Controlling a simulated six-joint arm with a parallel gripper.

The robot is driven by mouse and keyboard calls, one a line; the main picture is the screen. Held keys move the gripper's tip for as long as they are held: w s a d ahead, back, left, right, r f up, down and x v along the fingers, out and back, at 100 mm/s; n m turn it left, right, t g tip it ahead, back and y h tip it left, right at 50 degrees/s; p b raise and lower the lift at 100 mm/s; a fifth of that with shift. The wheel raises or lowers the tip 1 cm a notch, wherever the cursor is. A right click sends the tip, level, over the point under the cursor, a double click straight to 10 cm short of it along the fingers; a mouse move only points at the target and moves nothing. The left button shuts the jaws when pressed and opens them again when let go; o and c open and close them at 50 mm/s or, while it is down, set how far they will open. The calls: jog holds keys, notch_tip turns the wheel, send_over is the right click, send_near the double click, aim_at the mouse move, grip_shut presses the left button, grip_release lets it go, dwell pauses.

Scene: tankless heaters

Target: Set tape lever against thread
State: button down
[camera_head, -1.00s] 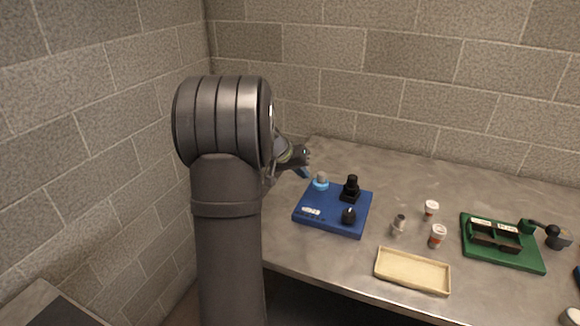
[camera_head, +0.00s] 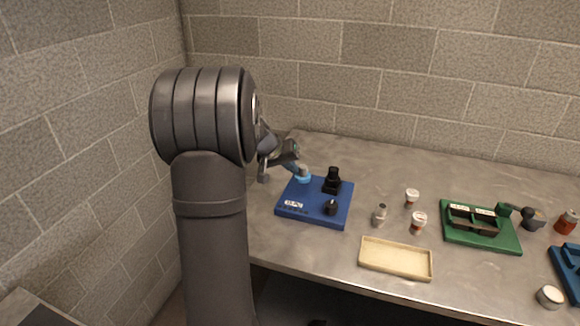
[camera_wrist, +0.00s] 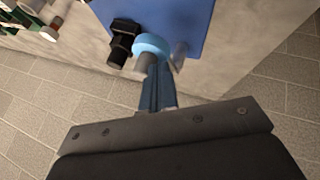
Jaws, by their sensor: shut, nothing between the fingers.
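A blue base (camera_head: 316,216) on the bench carries a light blue ring with a grey top (camera_head: 304,176), a black upright fitting (camera_head: 332,181) and a black knob (camera_head: 331,208). A white label (camera_head: 293,204) on it is too small to read. My gripper (camera_head: 297,169) is shut and empty, its tips at the light blue ring. In the wrist view my gripper (camera_wrist: 155,72) points at the light blue ring (camera_wrist: 151,44); I cannot tell whether they touch. I cannot tell which part is the tape lever or the thread.
A green fixture (camera_head: 480,240) with two small labels and a dark arm (camera_head: 532,217) stands at right. Small bottles and cups (camera_head: 418,222) stand between it and the blue base. A shallow tan tray (camera_head: 395,270) lies at the front. Block walls bound the back and left.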

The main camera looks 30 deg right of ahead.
aim_at(304, 179)
jog(key=shift+s+d, duration=0.15)
jog(key=shift+s+d+n+t, duration=0.6)
jog(key=shift+d+n+t, duration=0.1)
jog(key=shift+n, duration=0.5)
jog(key=shift+s+d+n+t+y, duration=0.5)
jog(key=shift+d+n, duration=0.25)
jog(key=shift+n, duration=0.15)
jog(key=shift+s+d, duration=0.2)
jog(key=shift+d, duration=0.65)
jog(key=shift+s+d, duration=0.15)
jog(key=shift+d, duration=0.65)
jog(key=shift+d+r, duration=0.15)
jog(key=shift+d, duration=0.05)
